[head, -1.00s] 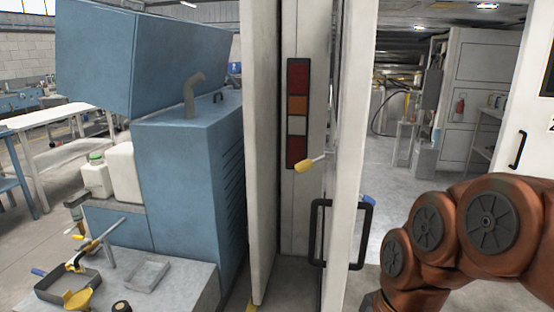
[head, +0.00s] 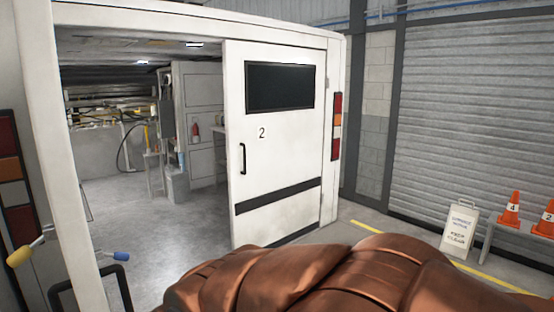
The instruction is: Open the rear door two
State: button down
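Rear door two (head: 285,150) is a white panel marked "2", with a dark window near its top and a dark stripe low down. It fills the right half of the rear doorway and looks shut, in line with the frame. Its black vertical handle (head: 242,159) is near its left edge. The hinge side seems to be at the right, by the tail lights. My brown arm crosses the bottom of the view, in front of the door. My gripper is out of view.
The left half of the doorway is open onto a grey floor (head: 165,215). A white post (head: 55,150), a yellow-tipped lever (head: 22,254) and a black handle frame (head: 125,290) stand close at left. A sign (head: 460,229) and cones (head: 509,210) are at right.

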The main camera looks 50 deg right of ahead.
aim_at(275, 95)
jog(key=z, duration=1.25)
jog(key=i, duration=1.05)
jog(key=u, duration=0.7)
jog(key=i, duration=2.85)
jog(key=z, duration=0.3)
